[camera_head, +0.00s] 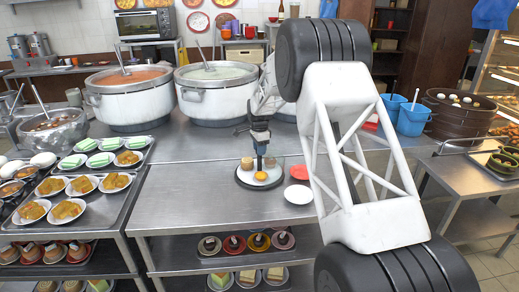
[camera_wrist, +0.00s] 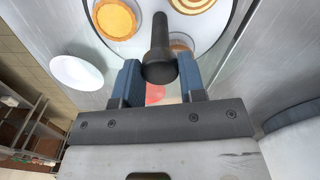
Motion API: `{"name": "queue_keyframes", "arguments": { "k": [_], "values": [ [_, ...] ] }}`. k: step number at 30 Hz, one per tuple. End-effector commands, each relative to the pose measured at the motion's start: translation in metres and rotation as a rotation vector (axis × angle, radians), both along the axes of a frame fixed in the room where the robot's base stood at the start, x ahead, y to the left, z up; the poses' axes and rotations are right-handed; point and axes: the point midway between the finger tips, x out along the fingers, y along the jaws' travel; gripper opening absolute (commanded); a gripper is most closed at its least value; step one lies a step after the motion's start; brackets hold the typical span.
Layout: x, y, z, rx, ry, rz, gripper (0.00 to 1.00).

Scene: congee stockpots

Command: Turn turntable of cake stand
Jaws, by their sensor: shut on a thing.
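The cake stand (camera_head: 243,181) stands on the steel table, with a round pale turntable and a dark rim. In the wrist view the turntable (camera_wrist: 147,12) fills the upper middle. It carries several round pastries, one of them a golden tart (camera_wrist: 117,18). A dark upright knob (camera_wrist: 159,52) shows in front of the turntable's near part. My gripper (camera_head: 261,155) points down over the stand. In the wrist view my gripper (camera_wrist: 159,82) has its blue fingers on both sides of the knob and is shut on it. The knob's base is hidden.
A white plate (camera_head: 298,194) lies just right of the stand. Large stockpots (camera_head: 215,100) stand behind it. Trays of food dishes (camera_head: 68,210) are at left, and steamer baskets (camera_head: 455,118) at right. The table's front left is clear.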

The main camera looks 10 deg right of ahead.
Motion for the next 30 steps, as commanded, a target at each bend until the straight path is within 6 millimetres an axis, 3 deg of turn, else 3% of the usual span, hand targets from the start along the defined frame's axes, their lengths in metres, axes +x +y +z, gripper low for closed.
{"name": "queue_keyframes", "arguments": {
  "k": [4, 5, 10, 22, 30],
  "values": [
    [0.000, -0.001, 0.001, -0.001, -0.001, 0.000, 0.00],
    [0.000, -0.001, 0.001, -0.001, -0.001, 0.000, 0.39],
    [0.000, -0.001, 0.001, 0.000, -0.001, 0.000, 0.63],
    [0.000, 0.000, 0.004, 0.000, -0.001, 0.000, 0.63],
    [0.000, 0.000, 0.027, 0.000, -0.001, 0.000, 0.63]
  ]
}}
